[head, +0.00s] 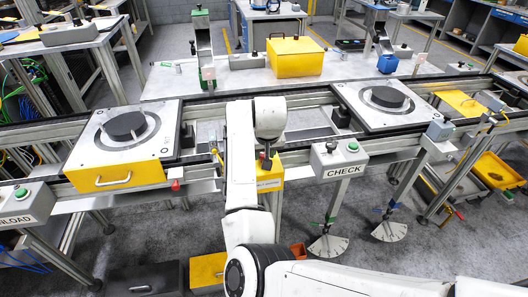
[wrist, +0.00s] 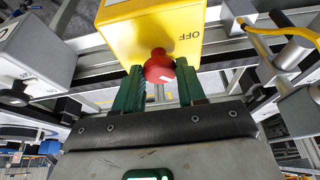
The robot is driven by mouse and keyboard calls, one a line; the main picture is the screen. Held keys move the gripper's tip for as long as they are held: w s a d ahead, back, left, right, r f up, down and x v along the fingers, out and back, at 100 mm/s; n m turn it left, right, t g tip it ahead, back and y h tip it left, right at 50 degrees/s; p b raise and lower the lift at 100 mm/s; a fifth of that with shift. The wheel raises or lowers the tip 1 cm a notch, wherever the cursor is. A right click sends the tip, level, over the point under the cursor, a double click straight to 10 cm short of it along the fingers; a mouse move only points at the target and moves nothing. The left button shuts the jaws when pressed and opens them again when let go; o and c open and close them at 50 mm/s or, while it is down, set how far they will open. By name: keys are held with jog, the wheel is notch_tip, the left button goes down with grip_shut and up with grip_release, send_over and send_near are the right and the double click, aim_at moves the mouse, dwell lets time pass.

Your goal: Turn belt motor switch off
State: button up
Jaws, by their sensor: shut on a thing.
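The belt motor switch is a yellow box (wrist: 150,30) with the word OFF upside down on its face in the wrist view. A red knob (wrist: 158,66) sticks out from its lower edge. My gripper (wrist: 160,74) has its two green fingers on either side of the red knob, shut on it. In the head view the yellow switch box (head: 270,184) stands at the middle of the conveyor's front rail, partly behind my arm. The fingers are hard to make out there. The knob's turn position cannot be read.
A CHECK button box (head: 339,158) stands right of the switch. Pallets with dark discs lie on the belt at left (head: 124,127) and right (head: 384,98). In the wrist view, a grey box (wrist: 36,48) is close at left.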

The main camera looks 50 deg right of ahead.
jog(key=c, duration=0.3)
jog(key=n+p, duration=0.2)
jog(key=n+y+p, duration=0.1)
jog(key=p, duration=0.1)
jog(key=shift+s+d+r+t, duration=0.1)
jog(key=shift+d+r+t, duration=0.1)
jog(key=shift+r+t, duration=0.1)
jog(key=n+y+p, duration=0.1)
jog(key=n+p, duration=0.1)
jog(key=n, duration=0.1)
jog(key=shift+d+f, duration=0.1)
jog(key=shift+f, duration=0.1)
jog(key=shift+n+y, duration=0.7)
jog(key=shift+n, duration=0.9)
jog(key=o, duration=1)
jog(key=shift+f, duration=0.1)
